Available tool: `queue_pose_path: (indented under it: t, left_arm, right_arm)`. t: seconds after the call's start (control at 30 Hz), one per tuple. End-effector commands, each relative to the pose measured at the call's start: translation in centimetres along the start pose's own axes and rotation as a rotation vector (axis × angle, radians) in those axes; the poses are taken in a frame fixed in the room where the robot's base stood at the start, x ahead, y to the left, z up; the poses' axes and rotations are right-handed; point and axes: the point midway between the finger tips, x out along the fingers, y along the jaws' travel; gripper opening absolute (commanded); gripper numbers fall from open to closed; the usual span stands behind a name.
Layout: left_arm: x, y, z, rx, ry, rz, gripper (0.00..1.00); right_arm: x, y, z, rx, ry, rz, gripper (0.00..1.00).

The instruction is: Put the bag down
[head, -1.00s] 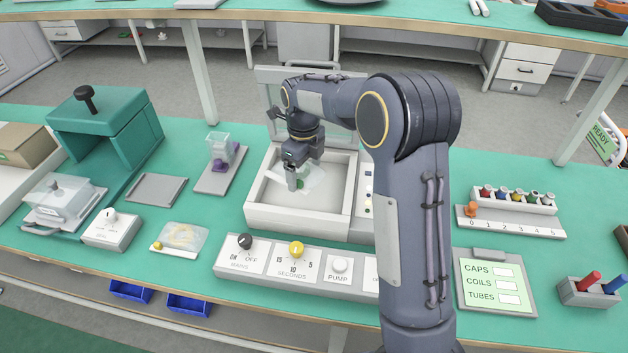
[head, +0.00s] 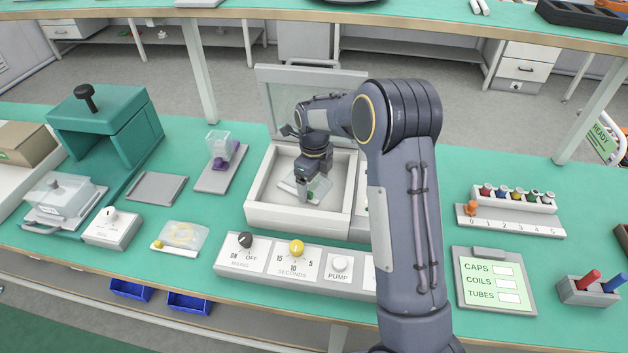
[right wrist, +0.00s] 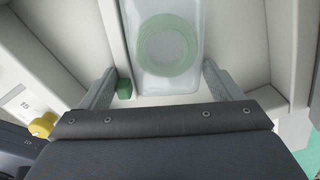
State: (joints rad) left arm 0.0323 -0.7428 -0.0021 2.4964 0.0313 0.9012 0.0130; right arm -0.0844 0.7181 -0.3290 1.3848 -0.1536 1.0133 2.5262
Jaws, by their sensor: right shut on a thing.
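The bag (head: 322,186) is clear, with a pale green coil inside. In the right wrist view the bag (right wrist: 167,45) lies between my fingers, with a pale strip and a small green knob (right wrist: 124,88) along its left side. My right gripper (head: 304,196) points down inside the open white chamber (head: 262,213) and is shut on the bag. In the right wrist view the gripper (right wrist: 160,85) has one finger on each side of it. I cannot tell whether the bag touches the chamber floor. My left gripper is out of view.
The chamber's lid (head: 275,95) stands raised at the back. A control panel (head: 292,268) with knobs and a pump button lies in front. A numbered rack (head: 510,222) and a label board (head: 493,282) are on the right.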

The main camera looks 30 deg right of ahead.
Motion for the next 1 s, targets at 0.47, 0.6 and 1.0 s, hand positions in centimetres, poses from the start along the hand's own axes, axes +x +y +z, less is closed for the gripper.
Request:
queue_pose_path:
  t: [0.47,0.6,1.0]
  left_arm:
    - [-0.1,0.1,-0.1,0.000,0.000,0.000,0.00]
    - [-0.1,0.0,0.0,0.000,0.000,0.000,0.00]
    - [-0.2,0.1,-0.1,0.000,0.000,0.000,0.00]
  right_arm:
    - [-0.8,0.0,0.1,-0.001,-0.002,-0.001,1.00]
    - [-3.2,0.0,0.1,-0.001,-0.004,-0.003,1.00]
    - [-10.9,0.0,0.1,-0.001,-0.002,-0.001,1.00]
